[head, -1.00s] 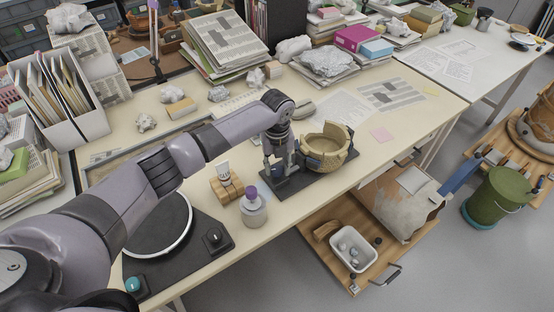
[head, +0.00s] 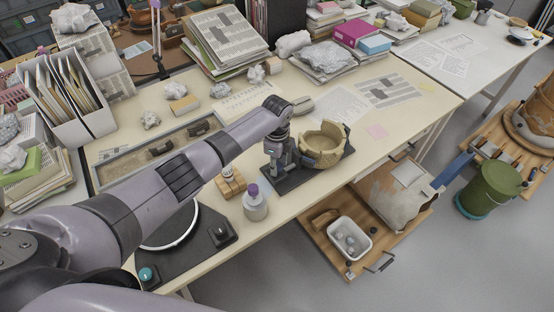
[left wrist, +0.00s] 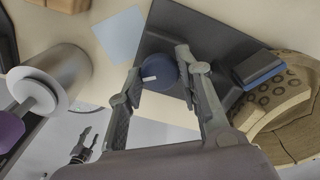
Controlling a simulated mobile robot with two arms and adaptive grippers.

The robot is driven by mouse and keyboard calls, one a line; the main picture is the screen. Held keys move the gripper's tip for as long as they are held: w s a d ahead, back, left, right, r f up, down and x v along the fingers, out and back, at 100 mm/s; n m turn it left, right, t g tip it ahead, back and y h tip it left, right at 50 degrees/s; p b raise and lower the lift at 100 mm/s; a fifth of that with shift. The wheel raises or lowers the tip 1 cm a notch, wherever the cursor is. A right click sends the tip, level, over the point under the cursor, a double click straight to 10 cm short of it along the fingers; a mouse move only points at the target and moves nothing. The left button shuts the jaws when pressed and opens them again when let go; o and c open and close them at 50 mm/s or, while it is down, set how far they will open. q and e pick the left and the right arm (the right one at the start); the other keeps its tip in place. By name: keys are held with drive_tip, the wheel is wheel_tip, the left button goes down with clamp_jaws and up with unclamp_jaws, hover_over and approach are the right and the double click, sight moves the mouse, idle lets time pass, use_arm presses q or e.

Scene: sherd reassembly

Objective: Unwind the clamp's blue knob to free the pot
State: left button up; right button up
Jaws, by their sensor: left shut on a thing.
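The tan pot (head: 318,152) sits on the clamp's dark base plate (head: 292,182), toward the far right end of the bench front. In the left wrist view the pot's patterned wall (left wrist: 275,100) shows at the right, with a dark, blue-faced clamp jaw (left wrist: 258,70) against it. The round blue knob (left wrist: 160,74) lies between the fingers of my left gripper (left wrist: 160,68), which is shut on it. In the head view my left gripper (head: 279,158) is just left of the pot and hides the knob.
A purple-capped bottle (head: 255,205) and a wooden block (head: 230,183) stand left of the clamp, near the front edge. A turntable (head: 172,232) lies nearer me. Papers (head: 340,103) lie behind the pot. A wooden cart (head: 318,233) stands below the bench edge.

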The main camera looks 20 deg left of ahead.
use_arm(q)
drive_tip(key=n+p, duration=0.2)
drive_tip(key=n, duration=0.4)
drive_tip(key=shift+r+n+p, duration=0.15)
drive_tip(key=shift+n+p, duration=0.15)
drive_tip(key=shift+p, duration=0.05)
drive_tip(key=n+p, duration=0.1)
drive_tip(key=n, duration=0.3)
drive_tip(key=shift+n, duration=0.3)
drive_tip(key=shift+p, duration=0.3)
drive_tip(key=o, duration=1.1)
drive_tip(key=shift+o, duration=0.2)
wheel_tip(320, 180, up, 12)
